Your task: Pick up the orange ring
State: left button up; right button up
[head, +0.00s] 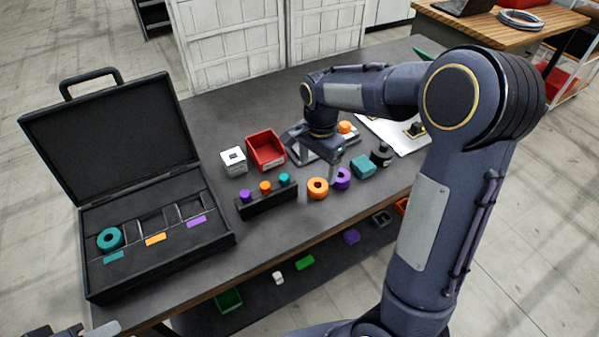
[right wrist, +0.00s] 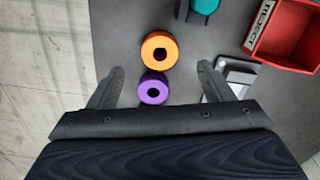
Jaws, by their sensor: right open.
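The orange ring (head: 318,195) lies flat on the dark table, just behind its front edge. In the right wrist view the orange ring (right wrist: 147,52) is ahead of the purple ring (right wrist: 143,92), close to it. My right gripper (head: 334,176) is above the table by the two rings. In the right wrist view its fingers (right wrist: 161,72) are wide apart with nothing held, and the purple ring shows between them, with the orange ring just beyond.
An open black case (head: 215,240) at left holds a teal ring (head: 101,241) in its left compartment. A peg block (head: 268,205) with small coloured pegs stands left of the orange ring. A red bin (head: 266,148), white cube (head: 233,160) and teal block (head: 363,167) are nearby.

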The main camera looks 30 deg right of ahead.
aim_at(318, 184)
jog(key=f, duration=0.4)
jog(key=f+p, duration=0.1)
jog(key=f, duration=0.2)
jog(key=shift+d+f, duration=0.2)
jog(key=shift+f, duration=0.15)
jog(key=shift+c, duration=0.3)
jog(key=c, duration=1)
jog(key=shift+w, duration=0.1)
jog(key=shift+c, duration=0.4)
jog(key=shift+r, duration=0.15)
